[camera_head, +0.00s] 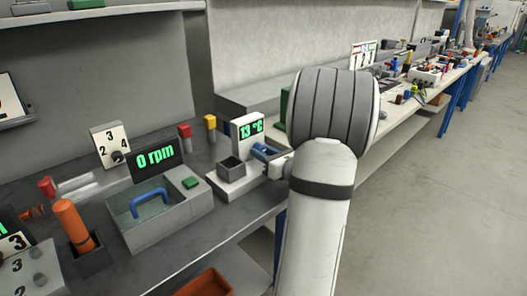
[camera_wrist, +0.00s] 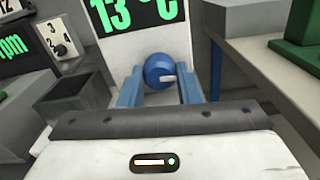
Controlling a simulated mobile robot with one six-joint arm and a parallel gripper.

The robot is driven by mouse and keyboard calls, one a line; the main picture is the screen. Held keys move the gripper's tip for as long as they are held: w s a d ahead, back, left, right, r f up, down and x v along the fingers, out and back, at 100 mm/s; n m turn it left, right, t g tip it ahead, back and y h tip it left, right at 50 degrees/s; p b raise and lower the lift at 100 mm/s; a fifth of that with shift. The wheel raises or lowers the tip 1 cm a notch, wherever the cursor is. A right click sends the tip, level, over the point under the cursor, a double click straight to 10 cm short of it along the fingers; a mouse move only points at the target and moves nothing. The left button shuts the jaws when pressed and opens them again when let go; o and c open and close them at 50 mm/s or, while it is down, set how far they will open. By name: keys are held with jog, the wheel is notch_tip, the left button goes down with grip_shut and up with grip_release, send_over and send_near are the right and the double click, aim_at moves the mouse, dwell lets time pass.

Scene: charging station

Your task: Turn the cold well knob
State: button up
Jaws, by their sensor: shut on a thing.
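The cold well (camera_head: 228,187) is a white unit with a dark square well (camera_head: 231,167) and an upright display (camera_head: 248,126) reading 13 °C in green. In the wrist view the display shows at the top (camera_wrist: 135,12). The cold well knob (camera_wrist: 158,66) is round and blue, with a white mark pointing right. My gripper (camera_wrist: 160,84) has blue fingers, one on each side of the knob, and is shut on it. In the head view my gripper (camera_head: 266,152) is beside the display, and I cannot make out the knob there.
Left of the cold well is a tank with a blue handle (camera_head: 150,200) and a 0 rpm display (camera_head: 155,160). Red (camera_head: 185,131) and yellow (camera_head: 210,122) capped items stand behind. A green object (camera_wrist: 300,35) is at right in the wrist view. Open floor lies right of the bench.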

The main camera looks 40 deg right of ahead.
jog(key=o, duration=1)
jog(key=shift+s, duration=0.1)
jog(key=s, duration=0.7)
jog(key=shift+s+d, duration=0.3)
